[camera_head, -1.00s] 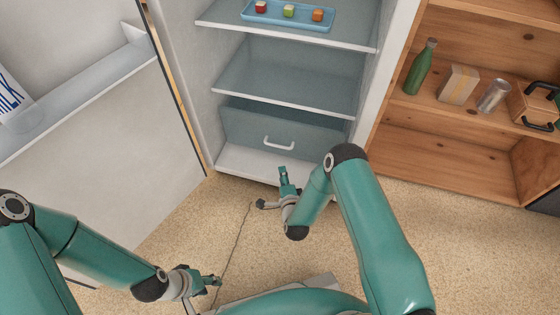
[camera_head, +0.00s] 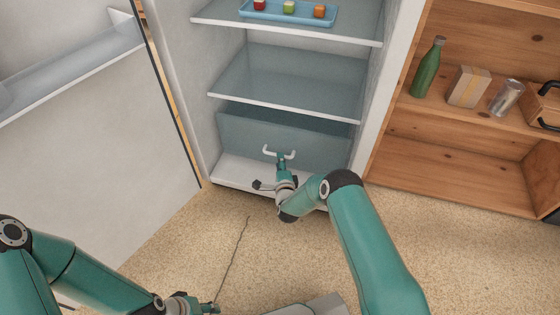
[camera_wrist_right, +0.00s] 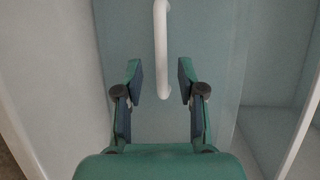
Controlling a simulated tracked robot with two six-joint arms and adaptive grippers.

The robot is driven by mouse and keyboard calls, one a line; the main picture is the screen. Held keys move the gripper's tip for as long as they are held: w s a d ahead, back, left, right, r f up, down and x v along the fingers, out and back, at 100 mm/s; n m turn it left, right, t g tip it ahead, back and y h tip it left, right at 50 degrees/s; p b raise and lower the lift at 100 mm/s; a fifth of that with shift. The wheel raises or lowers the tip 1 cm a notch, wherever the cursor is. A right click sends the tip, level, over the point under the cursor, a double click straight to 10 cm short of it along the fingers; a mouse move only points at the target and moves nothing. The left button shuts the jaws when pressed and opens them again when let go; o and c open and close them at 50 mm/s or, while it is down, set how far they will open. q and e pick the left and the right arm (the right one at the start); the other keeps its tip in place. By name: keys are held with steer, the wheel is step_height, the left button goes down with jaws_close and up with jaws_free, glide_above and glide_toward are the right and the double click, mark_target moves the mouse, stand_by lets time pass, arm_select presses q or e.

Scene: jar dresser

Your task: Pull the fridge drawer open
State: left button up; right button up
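The fridge drawer (camera_head: 235,133) is a grey-blue front at the bottom of the open fridge, below two shelves. Its white handle (camera_head: 267,151) is a curved bar; it also shows in the right wrist view (camera_wrist_right: 161,45), reaching down toward the space between my fingers. My right gripper (camera_head: 281,162) is at the drawer front by the handle. In the right wrist view it (camera_wrist_right: 160,80) is open, with the handle's bar between or just beyond the fingertips, touching neither. My left gripper (camera_head: 205,306) is low at the left, far from the drawer, partly cut by the frame edge.
The open fridge door (camera_head: 110,170) stands at the left. A blue tray (camera_head: 275,14) with small coloured cubes is on the upper shelf. A wooden shelf unit (camera_head: 450,165) at the right holds a green bottle (camera_head: 427,70), a box (camera_head: 467,86) and a can (camera_head: 507,97). The floor is clear.

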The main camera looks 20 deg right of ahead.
steer(key=shift+b+x, duration=0.8)
steer(key=shift+x, duration=1.2)
jaws_close()
steer(key=shift+f, duration=0.1)
